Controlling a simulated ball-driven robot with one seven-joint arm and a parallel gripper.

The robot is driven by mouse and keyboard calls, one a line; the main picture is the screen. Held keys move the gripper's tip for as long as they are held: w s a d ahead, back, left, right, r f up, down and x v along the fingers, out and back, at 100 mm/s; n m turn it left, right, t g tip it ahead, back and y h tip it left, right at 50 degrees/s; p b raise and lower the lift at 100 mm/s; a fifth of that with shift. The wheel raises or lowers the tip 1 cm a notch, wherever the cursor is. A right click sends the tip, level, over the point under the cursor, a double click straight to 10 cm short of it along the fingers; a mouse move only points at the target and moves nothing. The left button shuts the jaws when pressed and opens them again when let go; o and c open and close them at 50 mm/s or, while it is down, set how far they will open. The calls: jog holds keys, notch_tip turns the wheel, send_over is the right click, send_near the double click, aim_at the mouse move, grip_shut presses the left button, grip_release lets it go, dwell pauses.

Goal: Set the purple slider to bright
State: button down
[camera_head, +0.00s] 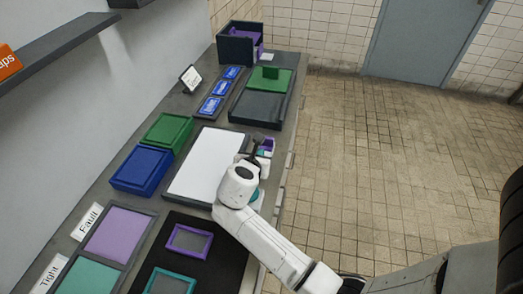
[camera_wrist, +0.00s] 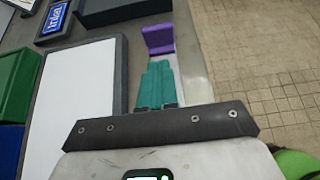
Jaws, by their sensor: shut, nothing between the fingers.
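A small purple piece (camera_head: 267,144) sits at the front edge of the counter, right of the white panel. In the wrist view it is a bent purple shape (camera_wrist: 158,38) just beyond my fingertips. I cannot read any bright or dim marking near it. My gripper (camera_wrist: 158,66) is shut and empty, with its teal fingers together and pointing at the purple piece. A small gap seems to show between them. In the head view my gripper (camera_head: 262,155) is small and partly hidden by my wrist.
A white panel (camera_head: 205,165) lies left of my gripper. Green (camera_head: 168,131) and blue (camera_head: 142,170) boxes stand behind it. A dark tray with a green block (camera_head: 270,72) is farther along, then a dark purple-lined box (camera_head: 238,45). Purple and teal panels lie nearer. The tiled floor at right is clear.

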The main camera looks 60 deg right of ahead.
jog(key=v, duration=0.6)
jog(key=shift+a, duration=0.25)
jog(key=shift+r, duration=0.1)
